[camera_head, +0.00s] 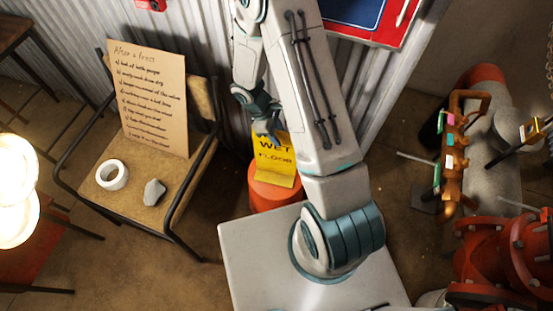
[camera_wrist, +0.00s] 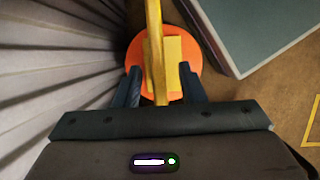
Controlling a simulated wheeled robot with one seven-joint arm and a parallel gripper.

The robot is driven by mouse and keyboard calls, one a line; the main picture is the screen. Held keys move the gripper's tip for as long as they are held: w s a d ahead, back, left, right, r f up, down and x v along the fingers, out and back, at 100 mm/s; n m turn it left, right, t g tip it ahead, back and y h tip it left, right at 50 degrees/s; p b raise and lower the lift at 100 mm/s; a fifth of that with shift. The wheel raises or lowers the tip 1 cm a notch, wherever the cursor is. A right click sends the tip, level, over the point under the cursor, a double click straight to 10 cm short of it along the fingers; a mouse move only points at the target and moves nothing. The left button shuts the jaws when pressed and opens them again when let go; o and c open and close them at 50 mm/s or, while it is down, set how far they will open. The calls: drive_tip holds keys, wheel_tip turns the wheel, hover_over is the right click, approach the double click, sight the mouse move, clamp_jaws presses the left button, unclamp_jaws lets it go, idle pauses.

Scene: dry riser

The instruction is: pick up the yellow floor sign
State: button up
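The yellow floor sign (camera_head: 275,158) with dark lettering "WET FLOOR" stands upright on a round orange support (camera_head: 270,190) beside the corrugated wall. My gripper (camera_head: 266,132) is at the sign's top edge, coming from above; my arm partly covers the view to its right. In the wrist view, the sign (camera_wrist: 173,62) runs between the two dark fingers of my gripper (camera_wrist: 160,72), above the orange support (camera_wrist: 134,58). The fingers are apart, with narrow gaps to the sign, and do not appear to press on it.
A chair (camera_head: 120,198) at left holds a handwritten cardboard sheet (camera_head: 150,95), a white ring (camera_head: 112,174) and a grey stone-like piece (camera_head: 154,192). The corrugated wall (camera_wrist: 50,70) is close on the left in the wrist view. Red pipework (camera_head: 490,255) stands at right.

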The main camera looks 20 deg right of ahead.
drive_tip(key=shift+s+d+f, duration=0.1)
drive_tip(key=shift+d+f, duration=0.05)
drive_tip(key=shift+f, duration=0.3)
drive_tip(key=shift+f, duration=0.25)
idle(0.4)
clamp_jaws()
idle(1.2)
